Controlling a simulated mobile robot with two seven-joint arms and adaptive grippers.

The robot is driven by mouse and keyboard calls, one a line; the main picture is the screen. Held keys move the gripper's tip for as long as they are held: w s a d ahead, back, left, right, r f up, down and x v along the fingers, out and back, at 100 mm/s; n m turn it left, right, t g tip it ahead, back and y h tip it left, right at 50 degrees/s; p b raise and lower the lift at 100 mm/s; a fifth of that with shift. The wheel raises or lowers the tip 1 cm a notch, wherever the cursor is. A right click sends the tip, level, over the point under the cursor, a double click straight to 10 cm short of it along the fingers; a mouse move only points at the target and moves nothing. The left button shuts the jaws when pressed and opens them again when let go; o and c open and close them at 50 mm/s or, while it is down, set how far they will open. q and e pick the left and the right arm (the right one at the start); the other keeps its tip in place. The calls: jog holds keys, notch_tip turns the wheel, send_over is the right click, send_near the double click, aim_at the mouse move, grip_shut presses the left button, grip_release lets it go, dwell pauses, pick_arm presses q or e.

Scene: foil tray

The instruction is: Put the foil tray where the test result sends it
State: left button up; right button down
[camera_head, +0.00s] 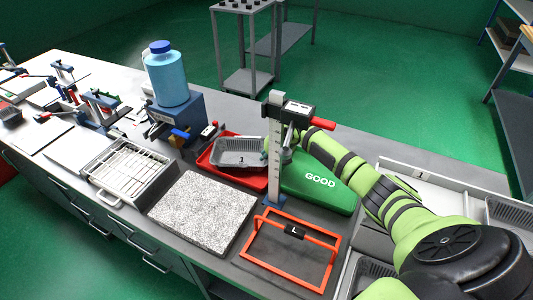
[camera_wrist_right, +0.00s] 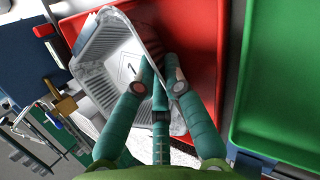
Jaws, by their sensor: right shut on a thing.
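The grey ribbed foil tray (camera_head: 236,146), marked 1, is at the red tray (camera_head: 259,183) left of the height gauge. My right gripper (camera_head: 277,152) is shut on its right edge, partly hidden behind the gauge column. In the right wrist view the gripper fingers (camera_wrist_right: 161,78) pinch the wall of the foil tray (camera_wrist_right: 98,72), which overlaps the red tray (camera_wrist_right: 200,35). I cannot tell whether the foil tray touches the red tray's floor. A green tray marked GOOD (camera_head: 306,194) lies right of the red one. My left gripper is not in view.
The height gauge (camera_head: 276,168) stands close to my right gripper. In front are a speckled plate (camera_head: 203,212) and an orange frame marked L (camera_head: 268,257). A blue bottle (camera_head: 168,75) stands behind left. A pale bin marked 1 (camera_head: 440,185) is at right, behind my arm.

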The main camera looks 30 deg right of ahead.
jog(key=c, duration=1.3)
grip_release()
jog(key=shift+b+v, duration=0.6)
jog(key=shift+v, duration=3.15)
